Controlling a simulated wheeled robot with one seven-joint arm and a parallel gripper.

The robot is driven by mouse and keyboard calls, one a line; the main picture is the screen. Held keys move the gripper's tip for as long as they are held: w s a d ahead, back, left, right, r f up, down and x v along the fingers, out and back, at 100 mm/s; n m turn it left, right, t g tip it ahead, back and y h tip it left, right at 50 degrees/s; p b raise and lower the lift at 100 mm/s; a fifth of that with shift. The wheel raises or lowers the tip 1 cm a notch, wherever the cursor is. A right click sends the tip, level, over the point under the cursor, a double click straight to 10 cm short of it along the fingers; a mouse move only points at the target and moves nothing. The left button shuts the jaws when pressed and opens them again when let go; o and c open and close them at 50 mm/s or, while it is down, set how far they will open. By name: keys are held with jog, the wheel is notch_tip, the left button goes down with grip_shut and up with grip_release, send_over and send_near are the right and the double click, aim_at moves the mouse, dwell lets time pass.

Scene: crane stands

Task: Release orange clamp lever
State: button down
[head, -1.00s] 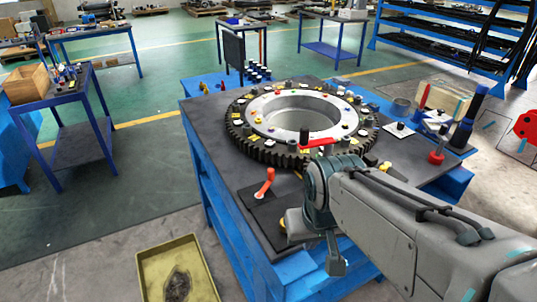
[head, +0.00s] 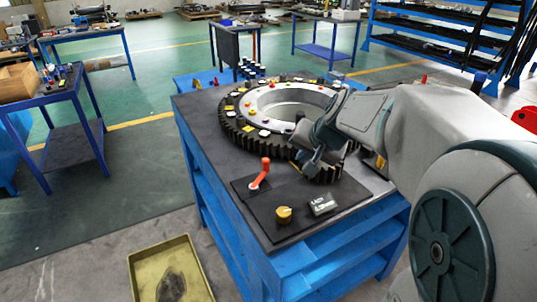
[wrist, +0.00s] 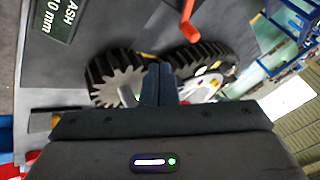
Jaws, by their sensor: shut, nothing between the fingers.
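The orange clamp lever (head: 262,173) stands up, slightly tilted, from a small dark plate at the front left of the bench. In the wrist view its orange arm (wrist: 187,25) shows at the top, right of centre. My gripper (wrist: 158,72) is shut and empty, its fingers together, with the lever beyond and apart from them. In the head view my gripper (head: 312,160) is over the front part of the gear ring, right of the lever; its fingertips are hard to make out there.
A large toothed ring (head: 235,135) fills the bench middle, partly behind my arm. A yellow knob (head: 283,214) and a grey labelled block (head: 322,205) sit right of the lever, near the bench's front edge. A yellow tray (head: 172,270) lies on the floor.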

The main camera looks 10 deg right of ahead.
jog(key=b+x, duration=0.1)
jog(key=x, duration=0.8)
jog(key=shift+a+f, duration=0.1)
jog(key=shift+f, duration=0.1)
jog(key=shift+w+a+f+p, duration=0.1)
jog(key=shift+w+a+p, duration=0.7)
jog(key=shift+w+a, duration=0.4)
jog(key=shift+w+a+f, duration=0.1)
jog(key=shift+w+a, duration=0.2)
jog(key=shift+a, duration=0.15)
jog(key=shift+w+d, duration=0.1)
